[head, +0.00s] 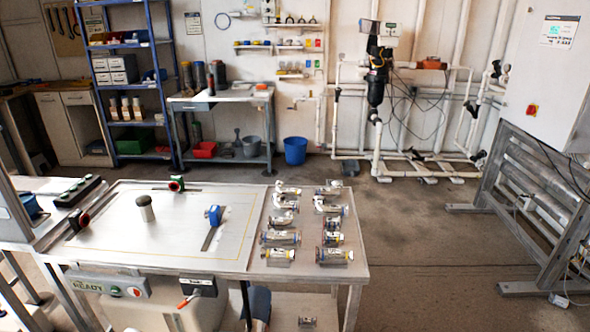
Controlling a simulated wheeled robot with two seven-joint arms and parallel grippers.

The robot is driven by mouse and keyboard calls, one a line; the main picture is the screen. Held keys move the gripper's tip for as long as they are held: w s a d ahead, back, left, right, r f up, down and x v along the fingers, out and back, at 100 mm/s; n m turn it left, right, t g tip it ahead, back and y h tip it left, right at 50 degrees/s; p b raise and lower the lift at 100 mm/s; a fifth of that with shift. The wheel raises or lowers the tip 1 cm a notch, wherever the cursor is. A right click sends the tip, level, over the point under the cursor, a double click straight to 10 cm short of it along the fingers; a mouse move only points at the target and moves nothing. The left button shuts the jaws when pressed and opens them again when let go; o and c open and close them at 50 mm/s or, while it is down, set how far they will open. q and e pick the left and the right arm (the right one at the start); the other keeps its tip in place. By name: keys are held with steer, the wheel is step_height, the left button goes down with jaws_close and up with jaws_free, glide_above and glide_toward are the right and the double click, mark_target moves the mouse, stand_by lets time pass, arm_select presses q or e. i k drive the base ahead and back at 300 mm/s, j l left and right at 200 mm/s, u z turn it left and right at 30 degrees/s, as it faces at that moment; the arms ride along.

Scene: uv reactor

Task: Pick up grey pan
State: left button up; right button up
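A dark grey pan-like thing (227,152) with an upright handle appears on the low shelf of the back workbench (222,97). It sits between a red bin (204,149) and a grey bucket (251,146). It is small and dim in the head view, so I cannot be sure of its exact shape. Neither of my grippers is in view, and nothing shows as held.
A metal table (358,274) stands in front, with a flat panel (160,240) and several pipe fittings on it. A blue bucket (295,151) stands on the floor by the back workbench. White pipework (425,165) stands behind right. Floor (420,230) right of the table is clear.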

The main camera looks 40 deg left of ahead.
mark_target(352, 168)
steer(key=u, duration=1.1)
steer(key=i+l+z, duration=0.3)
steer(key=l+z, duration=0.15)
steer(key=i+l+z, duration=0.65)
steer(key=i+z, duration=0.2)
steer(key=i+l+u, duration=0.1)
steer(key=i, duration=0.3)
steer(key=i+l+u, duration=0.1)
steer(key=i, duration=0.3)
steer(key=i+j+u, duration=0.15)
steer(key=i+u, duration=1.2)
steer(key=i, duration=0.95)
steer(key=i+u, duration=0.1)
steer(key=i, duration=0.9)
steer(key=i+l+u, duration=0.1)
steer(key=i+u, duration=0.25)
steer(key=i, duration=1.35)
